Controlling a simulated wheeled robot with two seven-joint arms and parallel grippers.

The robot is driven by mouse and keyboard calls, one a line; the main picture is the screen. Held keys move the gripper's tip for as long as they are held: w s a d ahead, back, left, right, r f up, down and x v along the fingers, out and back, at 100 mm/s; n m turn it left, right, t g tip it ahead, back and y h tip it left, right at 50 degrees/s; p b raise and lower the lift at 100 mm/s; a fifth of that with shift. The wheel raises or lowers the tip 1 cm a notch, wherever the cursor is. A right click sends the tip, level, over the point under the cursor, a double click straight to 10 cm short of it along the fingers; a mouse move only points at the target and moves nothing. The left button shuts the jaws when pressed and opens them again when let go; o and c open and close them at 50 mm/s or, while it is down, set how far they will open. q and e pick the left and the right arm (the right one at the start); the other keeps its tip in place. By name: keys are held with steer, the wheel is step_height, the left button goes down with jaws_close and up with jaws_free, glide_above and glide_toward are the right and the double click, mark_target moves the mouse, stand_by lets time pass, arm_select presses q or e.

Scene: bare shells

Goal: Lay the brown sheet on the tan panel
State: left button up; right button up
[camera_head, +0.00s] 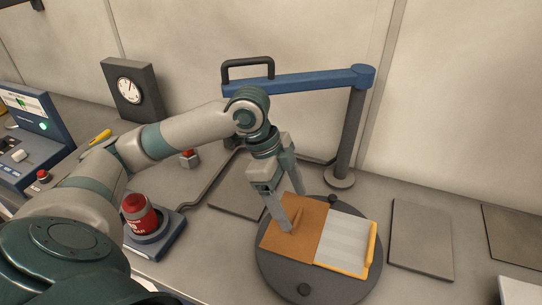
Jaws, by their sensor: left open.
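A brown sheet (311,236) lies flat on the left half of a dark round turntable (270,278). A small upright brown tab (298,217) rises from its middle. A pale grey-white panel (345,240) with a yellow bar along its right edge lies beside it. No separate tan panel can be made out; whether one lies under the brown sheet is hidden. My left gripper (292,209) is open over the brown sheet, its fingers pointing down on either side of the tab. Whether the fingertips touch the sheet cannot be told. My right gripper is not in view.
A blue arm on a dark post (350,135) stands behind the turntable. Flat grey plates (421,238) lie right of it. A gauge box (131,92) and a blue control console (35,125) are farther left.

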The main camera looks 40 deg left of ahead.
arm_select(q)
steer(key=b+v, duration=0.1)
steer(key=v, duration=1.3)
steer(key=shift+a, duration=0.15)
